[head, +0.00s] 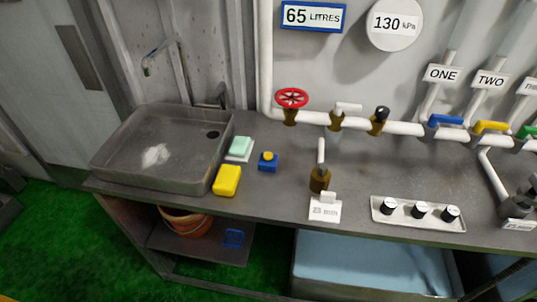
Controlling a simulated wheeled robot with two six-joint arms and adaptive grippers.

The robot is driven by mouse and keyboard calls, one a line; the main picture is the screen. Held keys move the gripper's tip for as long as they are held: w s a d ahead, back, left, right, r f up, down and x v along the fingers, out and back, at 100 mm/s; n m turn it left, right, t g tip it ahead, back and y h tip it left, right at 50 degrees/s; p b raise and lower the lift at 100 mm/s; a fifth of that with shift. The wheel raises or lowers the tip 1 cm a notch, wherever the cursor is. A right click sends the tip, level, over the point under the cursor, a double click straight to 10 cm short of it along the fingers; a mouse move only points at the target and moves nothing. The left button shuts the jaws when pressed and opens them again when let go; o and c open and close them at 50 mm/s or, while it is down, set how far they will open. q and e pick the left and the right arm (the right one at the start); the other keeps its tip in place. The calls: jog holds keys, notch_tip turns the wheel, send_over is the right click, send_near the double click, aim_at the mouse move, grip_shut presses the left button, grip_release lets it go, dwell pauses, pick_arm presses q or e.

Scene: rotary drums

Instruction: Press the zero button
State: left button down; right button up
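A small blue box with a round yellow button (268,157) on top sits on the grey counter, right of the sink. It is the only push button I can make out, and no "zero" label is readable on it. The button's top is uncovered and nothing touches it. Neither of my grippers shows in the head view.
A yellow sponge (227,180) and a pale green block on a white dish (240,147) sit close left of the button. The sink (105,165) is further left. A brass valve (319,180), a knob panel (378,218) and wall pipes (405,128) stand to the right.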

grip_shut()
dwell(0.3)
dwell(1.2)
